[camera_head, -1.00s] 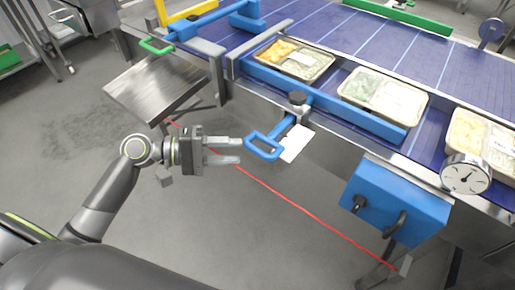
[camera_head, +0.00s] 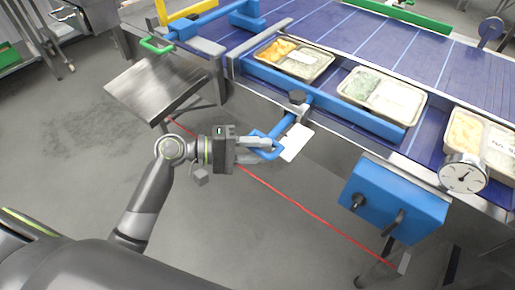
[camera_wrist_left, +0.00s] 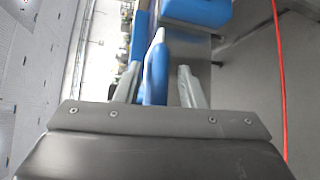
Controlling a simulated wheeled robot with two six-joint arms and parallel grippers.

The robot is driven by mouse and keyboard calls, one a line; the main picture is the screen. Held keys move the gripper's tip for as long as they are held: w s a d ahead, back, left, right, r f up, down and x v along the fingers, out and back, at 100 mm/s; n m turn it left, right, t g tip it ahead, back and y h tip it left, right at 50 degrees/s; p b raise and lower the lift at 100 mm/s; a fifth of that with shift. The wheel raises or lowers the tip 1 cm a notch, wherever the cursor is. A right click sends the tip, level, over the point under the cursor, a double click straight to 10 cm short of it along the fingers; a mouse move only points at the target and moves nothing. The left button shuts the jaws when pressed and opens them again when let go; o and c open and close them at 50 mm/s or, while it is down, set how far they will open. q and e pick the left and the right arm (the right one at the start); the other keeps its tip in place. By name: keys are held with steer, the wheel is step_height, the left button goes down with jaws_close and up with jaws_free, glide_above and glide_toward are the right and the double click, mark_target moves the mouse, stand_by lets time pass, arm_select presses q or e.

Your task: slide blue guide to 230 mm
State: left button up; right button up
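The blue guide (camera_head: 345,108) is a long blue rail along the near side of the conveyor. Its rod runs under a black knob (camera_head: 297,97) to a blue loop handle (camera_head: 266,147). A white plate (camera_head: 297,143) hangs beside the rod; no scale marks can be read. My left gripper (camera_head: 259,150) is open at the handle. In the left wrist view the blue handle (camera_wrist_left: 156,76) stands between the two fingers, nearer the left finger, with a gap to the right one. My right gripper is not in view.
Food trays (camera_head: 383,96) sit on the blue belt (camera_head: 350,45) behind the guide. A blue box (camera_head: 395,200) and a round dial (camera_head: 463,173) are at the right. A steel plate (camera_head: 150,88) is at the left. A red cord (camera_head: 310,215) runs below the handle.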

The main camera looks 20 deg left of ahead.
arm_select(q)
jaws_close()
steer(key=shift+s, duration=0.1)
steer(key=s, duration=0.1)
steer(key=s+a, duration=0.1)
steer(key=s, duration=0.1)
steer(key=shift+f+p, duration=0.1)
steer(key=shift+p, duration=0.3)
steer(key=shift+o, duration=0.5)
jaws_free()
steer(key=shift+s+a, duration=0.1)
steer(key=shift+a, duration=0.05)
